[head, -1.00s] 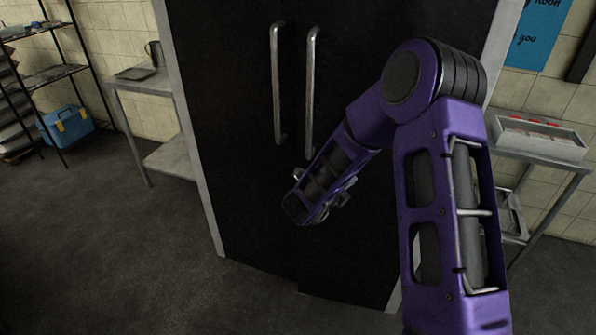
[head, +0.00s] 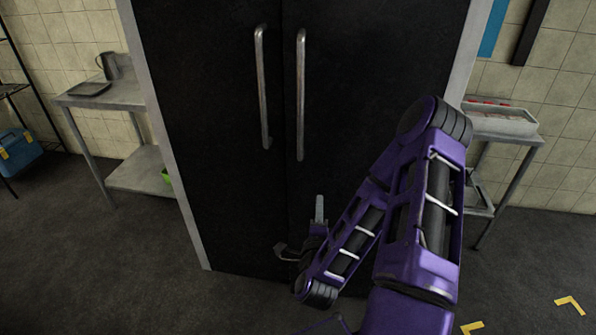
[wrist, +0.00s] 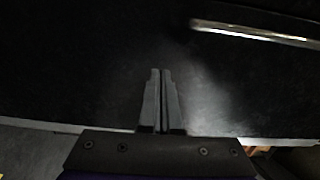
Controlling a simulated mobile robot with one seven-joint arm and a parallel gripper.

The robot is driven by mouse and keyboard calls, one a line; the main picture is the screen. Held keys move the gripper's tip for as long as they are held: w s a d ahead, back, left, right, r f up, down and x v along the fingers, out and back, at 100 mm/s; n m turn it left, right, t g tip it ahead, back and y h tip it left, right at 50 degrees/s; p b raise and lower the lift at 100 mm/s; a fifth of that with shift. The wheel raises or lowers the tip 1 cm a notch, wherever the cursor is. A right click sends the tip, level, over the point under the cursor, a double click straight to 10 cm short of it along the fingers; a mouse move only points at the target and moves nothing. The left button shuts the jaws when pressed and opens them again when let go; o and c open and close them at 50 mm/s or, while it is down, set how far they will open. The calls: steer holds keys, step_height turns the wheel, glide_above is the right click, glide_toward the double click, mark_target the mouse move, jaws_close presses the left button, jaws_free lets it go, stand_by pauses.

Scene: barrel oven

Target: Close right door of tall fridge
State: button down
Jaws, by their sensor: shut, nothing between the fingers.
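The tall fridge has a black left door (head: 205,110) and a black right door (head: 375,90) inside a light grey frame (head: 160,110). Each door has an upright metal bar handle near the middle seam; the right door's handle (head: 300,95) stands just right of the seam. The right door looks about level with the left one; its lower edge is hidden behind my arm. My gripper (head: 320,207) is low in front of the right door, below its handle. In the wrist view, my gripper (wrist: 160,75) is shut and empty against a dark door surface, with a metal handle (wrist: 260,33) at the upper right. I cannot tell whether the fingertips touch the door.
A metal side table (head: 125,95) with a jug and tray stands left of the fridge. Another table with a grey bin (head: 500,121) stands at the right. A blue box (head: 18,150) sits at the far left. The floor in front is clear, with yellow marks at lower right.

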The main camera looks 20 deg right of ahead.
steer(key=b, duration=0.5)
glide_toward(320, 164)
steer(key=x, duration=0.5)
steer(key=shift+w+d, duration=0.15)
steer(key=shift+w, duration=0.1)
steer(key=shift+w+d, duration=0.3)
steer(key=shift+w, duration=0.25)
